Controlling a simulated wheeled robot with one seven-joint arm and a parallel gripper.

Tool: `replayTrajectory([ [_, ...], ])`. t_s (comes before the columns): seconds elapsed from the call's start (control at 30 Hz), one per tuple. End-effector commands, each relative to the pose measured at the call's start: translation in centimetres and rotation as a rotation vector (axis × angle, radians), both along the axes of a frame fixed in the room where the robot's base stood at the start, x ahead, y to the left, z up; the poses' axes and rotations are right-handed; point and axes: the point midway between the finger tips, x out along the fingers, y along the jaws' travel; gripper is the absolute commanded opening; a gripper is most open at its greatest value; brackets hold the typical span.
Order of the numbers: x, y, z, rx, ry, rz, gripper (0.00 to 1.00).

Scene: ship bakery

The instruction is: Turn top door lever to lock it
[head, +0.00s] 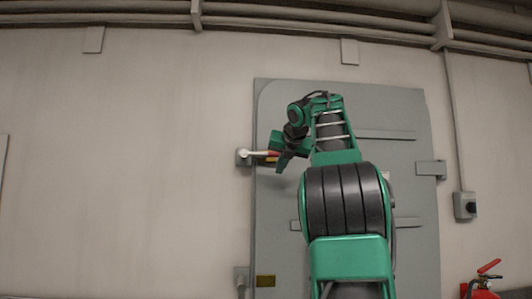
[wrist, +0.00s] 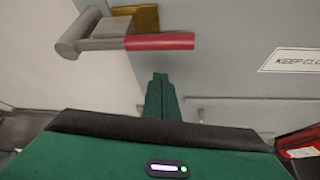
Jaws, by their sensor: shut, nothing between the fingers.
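The grey door (head: 390,110) is flat in its frame in front of me. Its top lever (head: 258,154) sits at the left edge, about horizontal, with the handle pointing right over the door. In the wrist view the lever has a grey pivot and shaft and a red grip (wrist: 160,41), in front of a brass plate (wrist: 146,18). My gripper (head: 281,167) is beside the handle's end in the head view. In the wrist view its fingers (wrist: 160,76) are together and empty, just below the red grip in the picture, with a visible gap.
A lower lever fitting (head: 241,275) and brass plate (head: 265,281) are at the door's lower left. A hinge (head: 431,168) is at right. A switch box (head: 465,206) and red fire extinguisher (head: 484,284) stand right of the door. A sign (wrist: 294,60) is on the door.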

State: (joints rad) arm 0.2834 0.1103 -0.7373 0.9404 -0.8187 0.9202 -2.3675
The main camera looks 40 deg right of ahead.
Motion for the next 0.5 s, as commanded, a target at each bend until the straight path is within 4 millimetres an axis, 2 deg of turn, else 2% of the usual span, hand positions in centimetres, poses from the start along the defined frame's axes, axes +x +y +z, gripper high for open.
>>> replayTrajectory([
  [0.3,-4.2,2.8,3.0,0.0,-0.003,-0.004,0.0],
  [0.5,-6.2,4.3,4.4,0.0,-0.001,-0.005,0.0],
])
